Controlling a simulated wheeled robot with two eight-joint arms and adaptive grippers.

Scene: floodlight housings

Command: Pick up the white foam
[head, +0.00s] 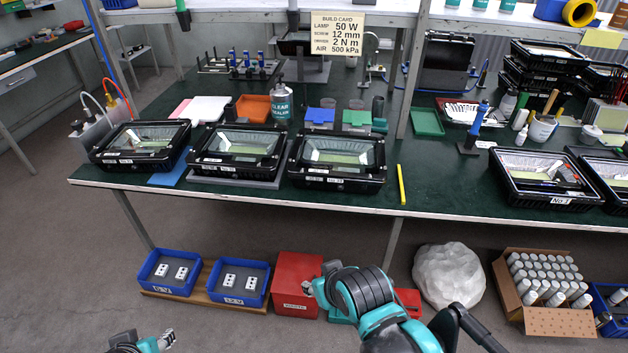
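A flat white piece (207,109), which looks like the white foam, lies on the green bench top at the back left. It partly overlaps a pink flat piece (180,108). A large white lumpy bundle (448,276) sits on the floor under the bench; I cannot tell what it is made of.
Three black floodlight housings (237,152) line the bench front, before the white piece.

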